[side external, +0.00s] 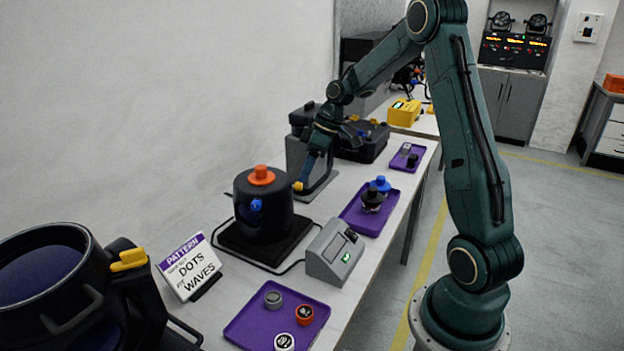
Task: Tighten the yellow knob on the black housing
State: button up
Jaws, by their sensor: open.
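The black housing (262,212) is a round can standing on a dark square base. It has an orange knob (262,175) on top and a blue knob (256,205) on its near side. The yellow knob (298,186) is small and sticks out at the housing's right side. My gripper (303,180) points down with its blue fingers at the yellow knob. It is open. The fingers are small here, and I cannot tell whether they are around the knob or just behind it.
A grey device (335,252) with a green display stands right of the housing. Purple trays hold small parts: one in front (240,325), one (357,221) to the right, one (418,150) farther back. A pattern sign (190,268) and a large black lamp (70,250) stand at left.

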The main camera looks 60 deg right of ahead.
aim_at(299, 187)
jog(key=shift+x, duration=1.65)
grip_shut()
